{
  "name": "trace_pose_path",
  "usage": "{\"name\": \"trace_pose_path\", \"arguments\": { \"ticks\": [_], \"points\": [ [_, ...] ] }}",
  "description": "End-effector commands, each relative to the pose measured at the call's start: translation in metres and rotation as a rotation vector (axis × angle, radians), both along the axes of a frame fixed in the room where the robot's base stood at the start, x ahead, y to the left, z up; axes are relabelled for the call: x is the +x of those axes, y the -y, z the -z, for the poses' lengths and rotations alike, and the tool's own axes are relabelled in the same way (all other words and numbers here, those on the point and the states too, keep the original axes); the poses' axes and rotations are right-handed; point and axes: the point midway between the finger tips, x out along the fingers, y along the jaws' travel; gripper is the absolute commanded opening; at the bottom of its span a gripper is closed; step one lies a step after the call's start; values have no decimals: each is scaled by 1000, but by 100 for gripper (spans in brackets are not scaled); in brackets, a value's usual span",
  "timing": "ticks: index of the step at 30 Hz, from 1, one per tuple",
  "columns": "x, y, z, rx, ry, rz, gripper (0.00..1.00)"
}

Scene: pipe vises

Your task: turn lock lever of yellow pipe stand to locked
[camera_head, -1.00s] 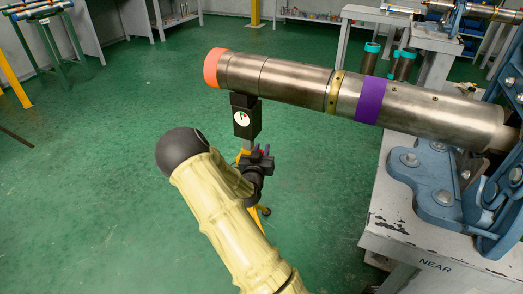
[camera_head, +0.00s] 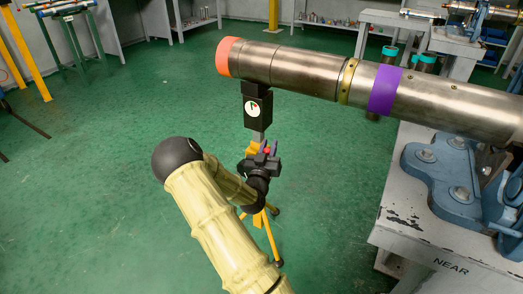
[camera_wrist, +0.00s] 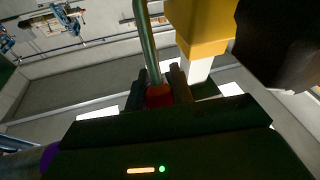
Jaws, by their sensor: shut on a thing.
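The yellow pipe stand (camera_head: 270,238) is a tripod with yellow legs and a black head carrying a round white dial. It stands under the orange-banded end of a long metal pipe (camera_head: 305,68). My gripper (camera_head: 265,152) is just below the black head, beside the yellow upper part of the stand. In the wrist view the lock lever (camera_wrist: 150,50) is a thin metal rod with a red tip. The tip lies between my gripper's fingers (camera_wrist: 157,90), which are shut on it. The yellow body of the stand is close on the right there. The lever's pivot is not clear.
A grey bench (camera_head: 400,215) marked NEAR, with a blue vise (camera_head: 450,185) holding the pipe, stands at the right. Green floor (camera_head: 90,200) is open to the left. Other benches line the back.

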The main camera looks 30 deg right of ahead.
Motion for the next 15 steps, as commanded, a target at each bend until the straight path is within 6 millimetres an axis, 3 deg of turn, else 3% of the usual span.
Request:
{"name": "trace_pose_path", "arguments": {
  "ticks": [9,10,12,15],
  "points": [
    [1,-2,1,1,-3,-4,0],
    [1,-2,2,1,-3,-4,28],
    [1,-2,1,1,-3,-3,42],
    [0,-1,1,0,-2,-1,45]
  ]
}}
